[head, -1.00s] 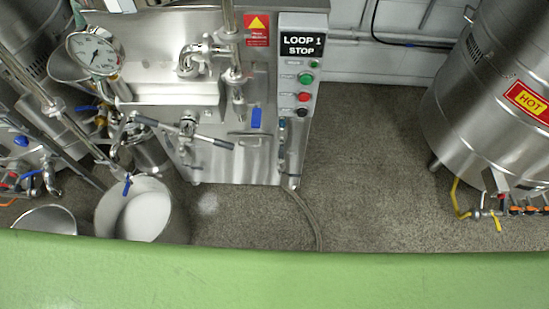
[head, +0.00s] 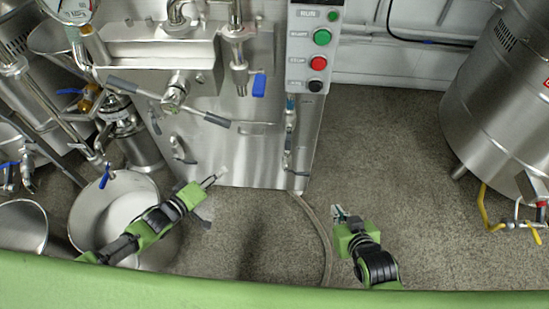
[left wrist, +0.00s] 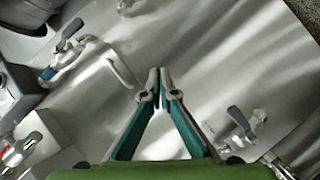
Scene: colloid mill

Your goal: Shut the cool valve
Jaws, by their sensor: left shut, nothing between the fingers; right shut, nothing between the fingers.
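No label that I can read marks the cool valve, so I cannot tell which valve it is. On the steel machine, a valve with a blue handle (head: 259,85) hangs at the front, and a small grey-lever valve (head: 180,150) sits low on the panel. A slim valve with a blue collar (head: 290,113) is on the right edge. My left gripper (head: 216,178) is shut and empty, before the lower panel. In the left wrist view its fingertips (left wrist: 159,78) meet, with a blue-collared valve (left wrist: 62,52) upper left and a grey-lever valve (left wrist: 241,124) lower right. My right gripper (head: 340,212) is shut and empty, over the floor.
A bucket (head: 82,212) of white material stands below the machine at left. A hose (head: 324,240) lies on the floor. A steel tank (head: 497,100) stands at right.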

